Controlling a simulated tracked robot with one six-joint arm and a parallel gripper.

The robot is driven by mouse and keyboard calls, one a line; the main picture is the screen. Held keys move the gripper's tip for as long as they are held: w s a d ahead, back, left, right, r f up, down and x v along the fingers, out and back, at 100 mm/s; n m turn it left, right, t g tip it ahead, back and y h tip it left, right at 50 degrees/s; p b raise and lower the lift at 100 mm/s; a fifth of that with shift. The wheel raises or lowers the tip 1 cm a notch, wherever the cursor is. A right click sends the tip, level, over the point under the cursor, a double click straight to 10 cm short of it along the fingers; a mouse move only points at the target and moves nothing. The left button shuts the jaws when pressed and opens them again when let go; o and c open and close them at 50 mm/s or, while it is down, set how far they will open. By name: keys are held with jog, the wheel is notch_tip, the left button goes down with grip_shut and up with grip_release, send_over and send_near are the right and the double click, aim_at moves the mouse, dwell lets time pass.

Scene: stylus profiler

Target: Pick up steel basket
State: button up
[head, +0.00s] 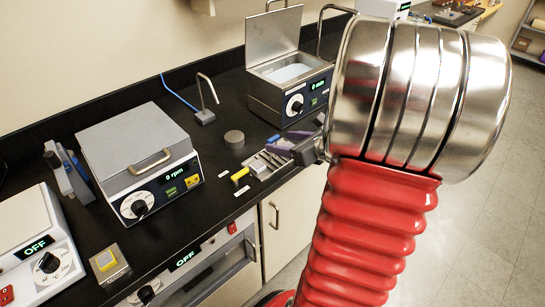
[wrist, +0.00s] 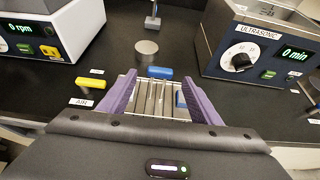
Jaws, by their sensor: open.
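The steel basket (wrist: 152,97) is a low, silvery slatted or wire piece on the black bench. In the wrist view it lies between the two purple fingers of my gripper (wrist: 158,77). The fingers are open, one along each side of it; I cannot tell whether they touch it. In the head view the basket (head: 262,167) shows at the bench's front edge, with my gripper (head: 284,148) over its right part. The near part of the basket is hidden by the gripper body in the wrist view.
A grey cylinder (wrist: 147,47) stands farther back. The ultrasonic bath (wrist: 262,50) is close on the right, and the rpm device (head: 140,160) is on the left.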

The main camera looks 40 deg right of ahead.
aim_at(275, 140)
jog(key=shift+x, duration=2.6)
jog(key=shift+c, duration=0.4)
grip_shut()
jog(key=shift+r, duration=0.15)
notch_tip(275, 140, up, 10)
jog(key=shift+f, duration=0.1)
